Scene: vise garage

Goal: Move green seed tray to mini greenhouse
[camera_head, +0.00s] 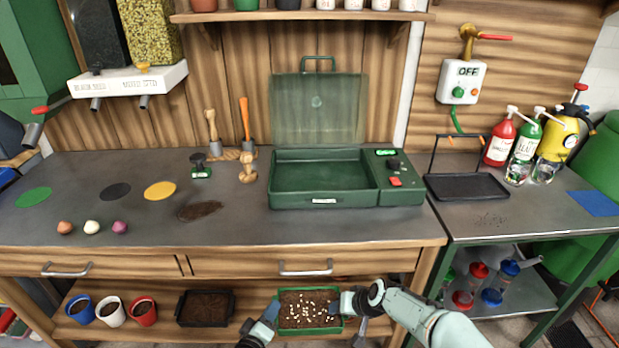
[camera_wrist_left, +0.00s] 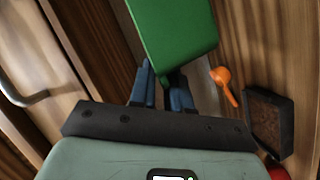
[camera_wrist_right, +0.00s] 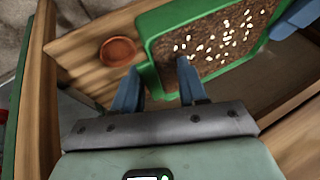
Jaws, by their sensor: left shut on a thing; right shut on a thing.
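The green seed tray (camera_head: 310,330), filled with brown soil and scattered white seeds, is low in front of the bench at lower shelf height. It looks roughly level. My left gripper (camera_head: 271,311) is shut on its left side, and my right gripper (camera_head: 346,302) is shut on its right side. The left wrist view shows the tray's green wall (camera_wrist_left: 176,38) at the fingers; the right wrist view shows its green rim (camera_wrist_right: 149,52) between the fingers. The mini greenhouse (camera_head: 320,202), a dark green box, stands on the bench with its clear lid (camera_head: 318,105) raised and its inside empty.
The drawer front (camera_head: 235,262) and benchtop edge are above the tray. A black tray of soil (camera_head: 206,308) and several pots (camera_head: 112,310) share the lower shelf (camera_head: 165,333). An orange scoop (camera_wrist_left: 226,84) is near the left gripper. Benchtop in front of the greenhouse is clear.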

